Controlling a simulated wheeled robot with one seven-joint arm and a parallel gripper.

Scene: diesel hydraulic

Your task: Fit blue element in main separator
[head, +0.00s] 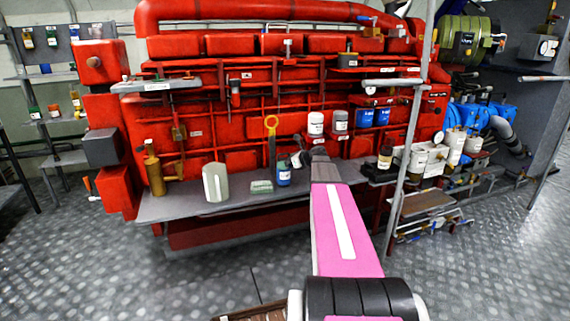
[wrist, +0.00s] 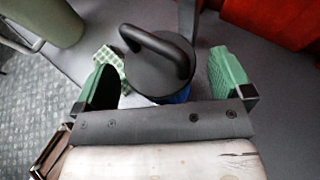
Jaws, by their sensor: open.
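A blue element (head: 284,176) with a black top stands upright on the grey ledge of the red engine in the head view. In the wrist view, the element's round black lid and curved black handle (wrist: 165,58) lie between my fingers, with a little of its blue body showing below. My gripper (wrist: 164,72) is open, with one green-padded finger on each side of the element. A gap shows on both sides. In the head view my gripper (head: 302,156) is small, just above and right of the element. I cannot tell which unit is the main separator.
A pale green cylinder (head: 215,182) and a folded checkered cloth (head: 262,187) sit left of the element on the ledge (head: 165,207). The cloth lies close behind my left finger in the wrist view. White cylinders (head: 455,143) and blue units stand at right. A grey pole (head: 413,130) rises right of my arm.

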